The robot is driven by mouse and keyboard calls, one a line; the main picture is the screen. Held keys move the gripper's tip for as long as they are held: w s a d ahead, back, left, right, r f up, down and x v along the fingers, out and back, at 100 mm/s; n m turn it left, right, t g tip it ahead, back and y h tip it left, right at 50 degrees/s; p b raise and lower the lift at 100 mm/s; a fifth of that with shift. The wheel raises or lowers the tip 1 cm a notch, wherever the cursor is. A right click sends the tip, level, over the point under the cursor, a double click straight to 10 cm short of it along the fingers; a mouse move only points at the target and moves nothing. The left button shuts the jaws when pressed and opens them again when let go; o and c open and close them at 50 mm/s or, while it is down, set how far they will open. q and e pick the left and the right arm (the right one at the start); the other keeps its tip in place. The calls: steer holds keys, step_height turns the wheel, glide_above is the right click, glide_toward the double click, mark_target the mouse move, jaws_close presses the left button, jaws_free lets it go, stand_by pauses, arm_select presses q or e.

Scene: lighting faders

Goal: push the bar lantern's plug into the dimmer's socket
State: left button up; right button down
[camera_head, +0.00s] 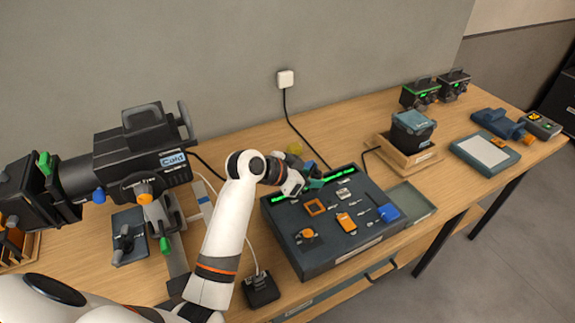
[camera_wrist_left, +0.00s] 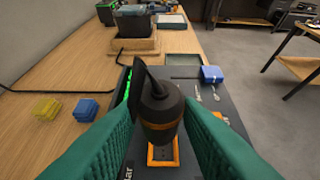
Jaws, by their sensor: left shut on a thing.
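The dimmer (camera_head: 350,245) is a dark box with green lit strips, standing on the wooden table. My left gripper (camera_head: 315,183) is over its back left part, and its green fingers are shut on a dark plug. In the left wrist view the plug (camera_wrist_left: 158,108) is a black rounded body with an orange band, between the fingers. An orange-framed socket (camera_head: 314,207) is in the dimmer's top; in the wrist view this socket (camera_wrist_left: 162,154) shows just below the plug, partly hidden by it. I cannot tell whether they touch. My right gripper is not in view.
A black lantern labelled Cold (camera_head: 140,155) stands at the left. Another orange fitting (camera_head: 308,237), an orange piece (camera_head: 346,221) and a blue piece (camera_head: 388,212) are on the dimmer. Yellow (camera_wrist_left: 48,108) and blue (camera_wrist_left: 85,109) blocks lie beside it. A wooden tray (camera_head: 407,158) stands farther right.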

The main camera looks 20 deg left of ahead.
arm_select(q)
steer(key=shift+s+d, duration=0.15)
steer(key=shift+d, duration=0.1)
steer(key=shift+f, duration=0.2)
steer(key=shift+f+b, duration=0.6)
steer(key=shift+b, duration=0.1)
step_height(320, 180, down, 4)
steer(key=b, duration=0.3)
steer(key=shift+b, duration=0.4)
steer(key=shift+p, duration=0.3)
steer(key=shift+f+b, duration=0.3)
steer(key=shift+f, duration=0.6)
stand_by(0.3)
steer(key=shift+f, duration=0.4)
stand_by(1.0)
